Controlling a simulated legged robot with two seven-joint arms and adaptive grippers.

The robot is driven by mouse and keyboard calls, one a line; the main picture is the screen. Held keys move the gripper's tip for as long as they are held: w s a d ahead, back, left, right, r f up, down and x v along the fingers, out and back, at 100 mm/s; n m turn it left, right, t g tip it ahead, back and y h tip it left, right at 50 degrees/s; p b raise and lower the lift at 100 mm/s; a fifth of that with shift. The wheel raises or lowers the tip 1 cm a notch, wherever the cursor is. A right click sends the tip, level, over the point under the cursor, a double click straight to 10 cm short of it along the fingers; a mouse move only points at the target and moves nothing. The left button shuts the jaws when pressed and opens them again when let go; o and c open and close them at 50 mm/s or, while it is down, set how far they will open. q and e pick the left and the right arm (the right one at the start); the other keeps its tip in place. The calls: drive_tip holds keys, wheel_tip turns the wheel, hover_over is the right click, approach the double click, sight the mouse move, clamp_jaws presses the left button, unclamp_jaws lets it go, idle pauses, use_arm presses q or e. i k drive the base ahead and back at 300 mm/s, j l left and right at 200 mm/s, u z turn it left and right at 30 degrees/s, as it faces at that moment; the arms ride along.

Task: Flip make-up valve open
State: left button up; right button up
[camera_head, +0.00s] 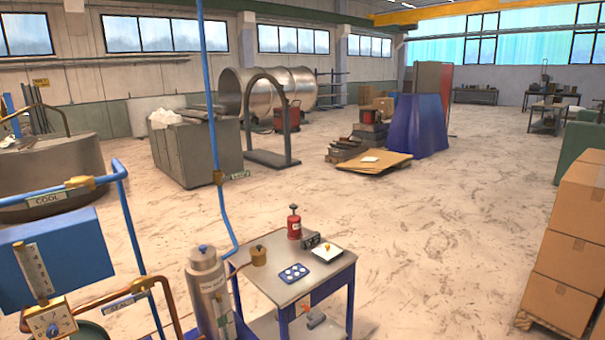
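No part is clearly readable as the make-up valve. A brass fitting (82,182) sits on the blue pipe at the left, beside a plate marked COOL (45,200). A second brass fitting (147,284) sits lower on the copper pipe, near a label (125,301) too small to read surely. A numbered dial (52,328) with a blue knob is at the lower left, under a scale (34,270). I cannot tell any valve's handle position. Neither gripper is in view.
A blue box (60,262) is at left. Stacked cartons (572,240) stand at right. Floor between is clear.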

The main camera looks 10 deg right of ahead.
sight(243, 174)
drive_tip(key=i+l+u, duration=0.25)
drive_tip(key=i+l, duration=0.25)
drive_tip(key=i, duration=0.3)
drive_tip(key=i+l+u, duration=0.25)
drive_tip(key=i+l, duration=0.45)
